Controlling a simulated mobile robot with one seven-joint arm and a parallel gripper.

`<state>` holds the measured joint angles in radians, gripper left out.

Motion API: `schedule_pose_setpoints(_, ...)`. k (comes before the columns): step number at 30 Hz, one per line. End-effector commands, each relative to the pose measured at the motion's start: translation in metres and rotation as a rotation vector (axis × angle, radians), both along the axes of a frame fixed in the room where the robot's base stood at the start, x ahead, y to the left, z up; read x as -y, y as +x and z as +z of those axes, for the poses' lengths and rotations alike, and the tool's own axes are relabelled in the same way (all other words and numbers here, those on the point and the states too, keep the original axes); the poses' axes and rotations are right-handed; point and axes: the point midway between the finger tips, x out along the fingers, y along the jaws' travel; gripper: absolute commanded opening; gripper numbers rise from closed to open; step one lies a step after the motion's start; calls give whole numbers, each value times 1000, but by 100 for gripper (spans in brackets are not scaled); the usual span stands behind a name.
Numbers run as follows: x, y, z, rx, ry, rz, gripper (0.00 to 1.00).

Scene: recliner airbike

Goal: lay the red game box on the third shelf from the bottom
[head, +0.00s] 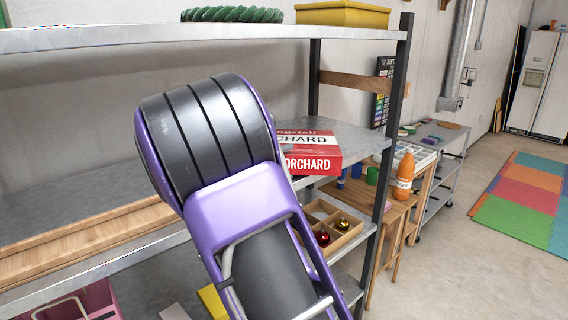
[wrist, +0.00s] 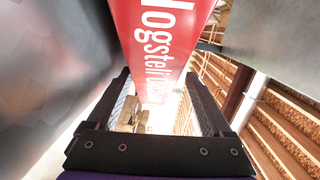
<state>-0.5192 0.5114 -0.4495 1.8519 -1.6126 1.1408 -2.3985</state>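The red game box (head: 312,158) shows in the head view at the front edge of the middle metal shelf (head: 368,143), near its right end. Its lettered top and front faces are visible; its left part is hidden behind my arm. I cannot tell whether its underside rests fully on the shelf. In the wrist view the red box (wrist: 165,45) runs down from the top edge to between the two fingers of my gripper (wrist: 158,78). The fingers stand apart by about the box's width, one on each side. My gripper is hidden in the head view.
The top shelf (head: 130,38) holds a green coil (head: 232,14) and a yellow box (head: 343,14). A wooden board (head: 85,240) lies on the shelf to the left. A dark upright post (head: 392,110) stands right of the box. A divided wooden tray (head: 330,228) sits below.

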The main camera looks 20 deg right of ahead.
Motion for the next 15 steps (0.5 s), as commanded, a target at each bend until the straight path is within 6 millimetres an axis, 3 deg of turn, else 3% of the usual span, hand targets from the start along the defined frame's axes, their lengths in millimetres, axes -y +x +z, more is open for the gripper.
schedule_pose_setpoints(3, 0, 0, 1, 2, -1, 0, 81)
schedule_pose_setpoints(6, 0, 0, 1, 1, 0, 0, 100)
schedule_pose_setpoints(15, -5, -2, 0, -1, 1, 2, 100)
